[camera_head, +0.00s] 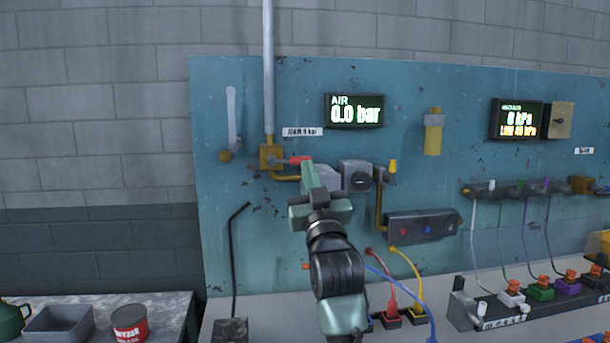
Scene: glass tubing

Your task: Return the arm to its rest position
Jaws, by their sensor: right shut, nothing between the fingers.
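My right gripper (308,172) is raised in front of the blue panel, at the middle of the head view. Its fingers are shut with nothing between them. The fingertips appear close to a red valve handle (298,160) beside a brass valve body (270,157); I cannot tell whether they touch. My right arm comes up from the bottom of the picture and hides part of the bench and panel. My left gripper is not in view.
The blue panel (225,110) carries an air display (354,111) reading 0.0 bar and a second display (516,119). Colored hoses and connectors crowd the bench at lower right. A grey bin (58,324) and a red can (129,323) stand at lower left.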

